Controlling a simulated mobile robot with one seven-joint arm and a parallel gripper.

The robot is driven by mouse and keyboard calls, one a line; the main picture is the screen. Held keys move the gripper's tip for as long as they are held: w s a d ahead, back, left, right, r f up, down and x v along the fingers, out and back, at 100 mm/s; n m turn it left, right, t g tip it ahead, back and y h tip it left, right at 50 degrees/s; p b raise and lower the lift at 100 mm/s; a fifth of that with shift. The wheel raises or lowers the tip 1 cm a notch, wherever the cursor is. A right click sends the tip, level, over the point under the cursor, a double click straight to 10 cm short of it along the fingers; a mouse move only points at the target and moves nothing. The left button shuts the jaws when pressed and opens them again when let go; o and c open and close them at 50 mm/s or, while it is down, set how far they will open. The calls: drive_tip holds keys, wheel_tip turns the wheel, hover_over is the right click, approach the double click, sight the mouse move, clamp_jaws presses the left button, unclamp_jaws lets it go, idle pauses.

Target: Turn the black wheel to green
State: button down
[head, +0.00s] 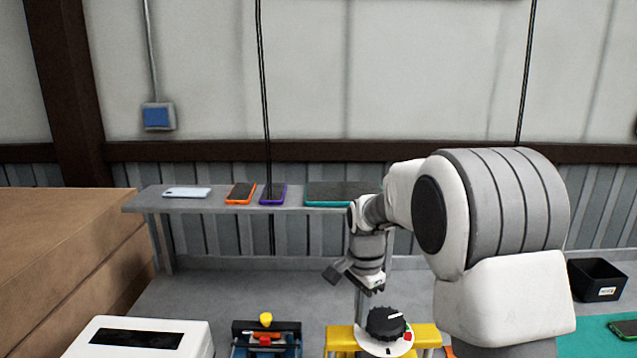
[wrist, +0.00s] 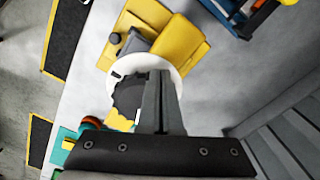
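The black wheel (head: 385,323) sits on a white disc (head: 372,346) on top of a yellow stand (head: 428,333). A white pointer line on the wheel points to the right. A red patch (head: 408,337) shows on the disc at the right, with a small green patch close by. My gripper (head: 375,288) hangs just above the wheel, apart from it. In the wrist view, my fingers (wrist: 164,100) look shut together with nothing between them, and they hide part of the wheel (wrist: 130,96) and the disc.
A grey shelf (head: 225,205) behind holds several phones and a teal-edged tablet (head: 340,193). Blue-and-black equipment (head: 265,338) and a white box (head: 145,338) stand left of the stand. Cartons (head: 75,245) are far left. A black bin (head: 597,279) and teal mat (head: 590,338) are right.

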drive_tip(key=shift+d, duration=0.1)
drive_tip(key=shift+a, duration=0.25)
drive_tip(key=shift+r, duration=0.2)
wheel_tip(320, 180, up, 6)
drive_tip(key=p, duration=0.4)
drive_tip(key=shift+a+f+p, duration=0.1)
drive_tip(key=shift+f+p, duration=0.05)
drive_tip(key=shift+p, duration=0.2)
drive_tip(key=s+d+r+n+t+b, duration=0.1)
drive_tip(key=s+d+r+n+t, duration=0.15)
drive_tip(key=s+r, duration=0.35)
drive_tip(key=s+d+r+n+t+b, duration=0.1)
drive_tip(key=s+r+n, duration=0.3)
drive_tip(key=s, duration=0.3)
drive_tip(key=s+d+n+t+b, duration=0.1)
drive_tip(key=s+n, duration=0.4)
drive_tip(key=s, duration=0.8)
drive_tip(key=shift+s+d+f+t, duration=0.3)
drive_tip(key=shift+d+f+t, duration=0.1)
drive_tip(key=shift+d+t, duration=0.2)
